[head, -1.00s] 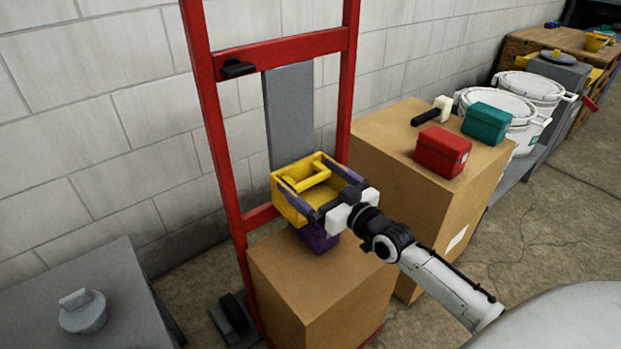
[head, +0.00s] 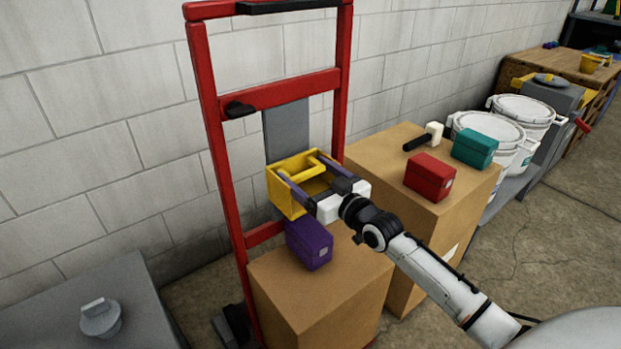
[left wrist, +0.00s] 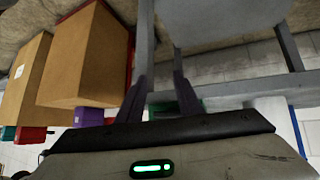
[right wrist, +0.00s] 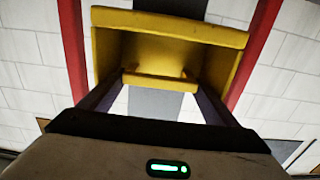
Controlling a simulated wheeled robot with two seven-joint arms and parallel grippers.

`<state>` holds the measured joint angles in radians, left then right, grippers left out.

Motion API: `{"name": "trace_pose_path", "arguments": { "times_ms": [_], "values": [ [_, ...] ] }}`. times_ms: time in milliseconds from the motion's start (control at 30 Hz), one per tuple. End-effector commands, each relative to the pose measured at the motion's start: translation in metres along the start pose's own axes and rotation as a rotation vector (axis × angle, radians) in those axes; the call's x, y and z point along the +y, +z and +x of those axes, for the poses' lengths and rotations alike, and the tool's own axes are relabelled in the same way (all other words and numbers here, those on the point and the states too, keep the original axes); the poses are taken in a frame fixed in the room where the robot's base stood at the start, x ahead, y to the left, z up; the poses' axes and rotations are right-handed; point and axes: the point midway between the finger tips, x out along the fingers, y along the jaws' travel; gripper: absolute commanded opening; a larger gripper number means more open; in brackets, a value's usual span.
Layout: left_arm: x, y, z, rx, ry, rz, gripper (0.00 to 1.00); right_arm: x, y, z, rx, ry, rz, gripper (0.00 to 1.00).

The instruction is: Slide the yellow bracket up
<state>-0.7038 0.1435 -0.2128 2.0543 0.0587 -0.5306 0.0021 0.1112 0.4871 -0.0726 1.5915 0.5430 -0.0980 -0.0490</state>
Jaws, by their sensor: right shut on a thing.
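The yellow bracket (head: 284,200) is an open box-like piece with a crossbar, set against an upright grey strip (head: 287,132) in a red frame. It also shows large in the right wrist view (right wrist: 170,25). My right gripper (head: 302,168) is shut on the bracket, its two fingers at the ends of the crossbar. The bracket sits below the frame's upper red crosspiece, with grey strip showing between them. My left gripper (left wrist: 162,85) is outside the head view; in the left wrist view its fingers are apart with nothing seen between them.
A purple box (head: 309,244) stands on a cardboard carton (head: 320,295) below the bracket. A black piece (head: 238,110) juts from the frame's left post. A second carton (head: 408,215) holds a red box (head: 430,177), a teal box (head: 475,148) and a mallet. A grey table (head: 60,300) is at left.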

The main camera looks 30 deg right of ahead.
Motion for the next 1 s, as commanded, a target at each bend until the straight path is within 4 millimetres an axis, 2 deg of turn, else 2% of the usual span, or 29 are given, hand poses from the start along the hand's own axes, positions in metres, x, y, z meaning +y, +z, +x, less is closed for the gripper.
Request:
{"name": "trace_pose_path", "arguments": {
  "times_ms": [33,200,633,667,700,767,1000],
  "values": [
    [0.001,-0.010,-0.010,-0.004,-0.002,0.002,0.33,0.001,-0.022,0.001,0.008,0.000,0.000,0.43],
    [0.003,-0.020,-0.019,-0.006,-0.005,0.004,0.33,0.001,-0.040,0.001,0.009,0.001,0.001,0.43],
    [0.003,-0.018,-0.018,-0.010,-0.007,0.006,0.33,0.001,-0.045,0.001,0.016,0.001,0.001,0.43],
    [0.003,-0.018,-0.018,-0.010,-0.007,0.006,0.33,0.001,-0.045,0.001,0.016,0.001,0.001,0.86],
    [0.003,-0.018,-0.018,-0.010,-0.007,0.006,0.33,0.001,-0.045,0.001,0.016,0.001,0.001,0.93],
    [0.003,-0.018,-0.018,-0.010,-0.007,0.006,0.33,0.001,-0.044,0.001,0.014,0.001,0.001,1.00],
    [0.003,-0.018,-0.019,-0.010,-0.007,0.005,0.33,0.001,-0.040,-0.001,0.006,0.001,0.001,1.00]
  ]
}}
